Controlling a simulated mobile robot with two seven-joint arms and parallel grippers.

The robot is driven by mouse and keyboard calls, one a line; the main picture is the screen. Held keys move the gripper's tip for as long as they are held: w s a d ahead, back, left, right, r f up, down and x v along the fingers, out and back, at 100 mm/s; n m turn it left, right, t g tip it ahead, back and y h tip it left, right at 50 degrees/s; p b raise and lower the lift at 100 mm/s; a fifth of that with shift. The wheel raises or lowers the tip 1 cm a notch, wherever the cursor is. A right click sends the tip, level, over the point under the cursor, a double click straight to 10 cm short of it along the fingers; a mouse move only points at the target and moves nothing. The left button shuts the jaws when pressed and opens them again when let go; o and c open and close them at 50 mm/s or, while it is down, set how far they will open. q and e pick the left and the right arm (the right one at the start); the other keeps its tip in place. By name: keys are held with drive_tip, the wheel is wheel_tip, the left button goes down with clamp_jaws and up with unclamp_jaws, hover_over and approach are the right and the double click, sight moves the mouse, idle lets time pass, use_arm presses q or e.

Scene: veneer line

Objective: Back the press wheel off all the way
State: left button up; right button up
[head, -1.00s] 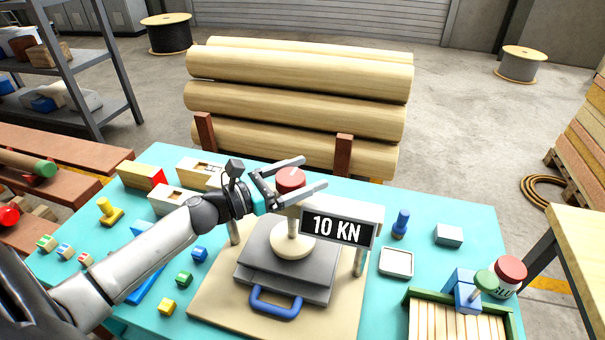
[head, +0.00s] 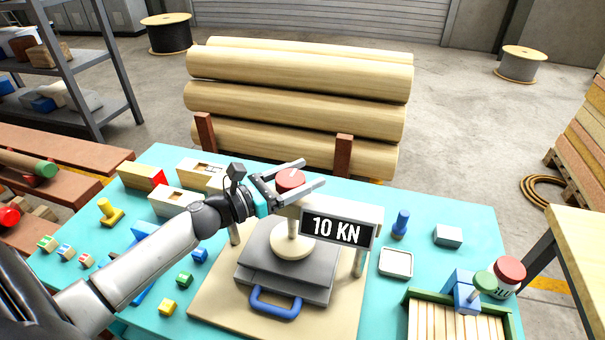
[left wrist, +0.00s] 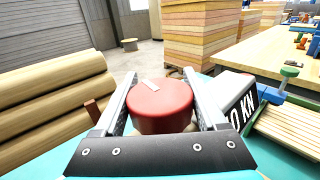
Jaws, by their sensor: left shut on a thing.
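The red press wheel (head: 290,181) tops the press, and a pale mark shows on its upper face. In the left wrist view the wheel (left wrist: 160,106) sits between the two fingers. My left gripper (head: 306,174) is shut on the wheel from the left, one finger on each side. The press (head: 283,262) has grey plates, a pale round foot under the spindle and a blue handle in front. Its sign (head: 338,229) reads 10 KN. My right gripper is not in view.
The teal table (head: 420,205) carries small coloured blocks at left. A blue peg (head: 401,222), a grey tray (head: 396,263) and a green-edged crate (head: 409,300) stand at right. Logs (head: 300,95) lie behind the table.

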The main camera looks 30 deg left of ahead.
sight(288, 173)
use_arm(q)
drive_tip(key=n+y, duration=0.1)
drive_tip(key=n+t+y+p, duration=0.1)
drive_tip(key=n+y, duration=0.1)
drive_tip(key=y, duration=0.1)
drive_tip(key=shift+w+a+r+p, duration=0.1)
drive_tip(key=shift+a+p, duration=0.15)
drive_tip(key=shift+p, duration=0.15)
drive_tip(key=n+y, duration=0.1)
drive_tip(key=y, duration=0.1)
drive_tip(key=a+n+y+p, duration=0.1)
drive_tip(key=n+y, duration=0.1)
drive_tip(key=y, duration=0.1)
drive_tip(key=shift+n+t+y, duration=0.3)
drive_tip(key=shift+t, duration=0.1)
drive_tip(key=n+y, duration=0.1)
drive_tip(key=y, duration=0.2)
drive_tip(key=n+g+y, duration=0.1)
drive_tip(key=shift+a+n, duration=0.25)
drive_tip(key=shift+n, duration=0.05)
drive_tip(key=shift+s+a+n+g+y, duration=0.15)
drive_tip(key=shift+a+n+g+y, duration=0.1)
drive_tip(key=shift+n+g+y, duration=0.9)
drive_tip(key=shift+s+a+n+g+y, duration=0.1)
drive_tip(key=shift+a+n+g+y, duration=0.2)
drive_tip(key=shift+n+y, duration=0.9)
drive_tip(key=shift+m+g+y, duration=0.25)
drive_tip(key=shift+y, duration=0.4)
drive_tip(key=o, duration=1.3)
